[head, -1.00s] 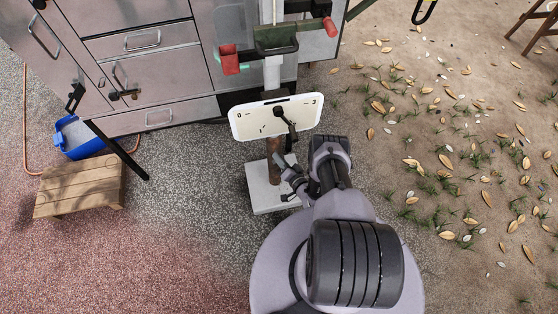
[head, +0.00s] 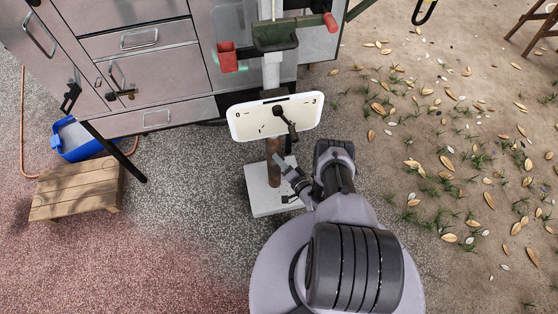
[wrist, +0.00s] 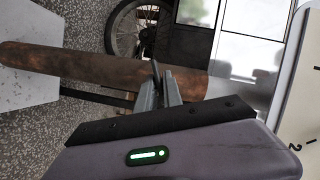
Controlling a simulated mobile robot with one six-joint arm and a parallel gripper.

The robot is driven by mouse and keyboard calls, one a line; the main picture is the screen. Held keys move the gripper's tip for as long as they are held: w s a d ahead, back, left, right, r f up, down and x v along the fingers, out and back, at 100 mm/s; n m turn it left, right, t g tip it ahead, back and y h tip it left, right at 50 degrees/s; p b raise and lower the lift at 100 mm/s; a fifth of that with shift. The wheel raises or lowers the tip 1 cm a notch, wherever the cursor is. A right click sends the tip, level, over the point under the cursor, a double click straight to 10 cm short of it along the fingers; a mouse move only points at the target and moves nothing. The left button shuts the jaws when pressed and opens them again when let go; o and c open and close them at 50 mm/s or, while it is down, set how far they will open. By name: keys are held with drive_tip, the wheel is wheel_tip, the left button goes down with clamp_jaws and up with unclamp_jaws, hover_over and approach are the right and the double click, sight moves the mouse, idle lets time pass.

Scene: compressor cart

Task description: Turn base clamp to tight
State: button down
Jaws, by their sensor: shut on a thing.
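A rust-brown post (head: 273,165) stands on a pale square base plate (head: 262,202), below a white dial panel (head: 250,124) marked 0 to 3. A black handle (head: 285,122) hangs from the panel's middle. My gripper (head: 280,160) is beside the post, just under the panel. In the wrist view my gripper (wrist: 158,88) is shut on a thin dark lever (wrist: 156,70) in front of the rusty post (wrist: 100,68). I take this lever for the base clamp's; the rest of the clamp is hidden. A small black piece (head: 290,199) also sits on the base plate.
A wooden step (head: 80,188) and a blue bin (head: 78,140) are at the left. The leaf-strewn ground at the right is open.

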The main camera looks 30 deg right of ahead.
drive_tip(key=shift+w+r, duration=0.1)
drive_tip(key=c, duration=1.6)
unclamp_jaws()
drive_tip(key=s, duration=0.5)
drive_tip(key=s+d+r, duration=0.1)
drive_tip(key=s, duration=0.5)
drive_tip(key=s+r+p, duration=0.1)
drive_tip(key=s, duration=0.5)
drive_tip(key=shift+s+d+r, duration=0.15)
drive_tip(key=shift+d+r, duration=0.05)
drive_tip(key=shift+d, duration=0.05)
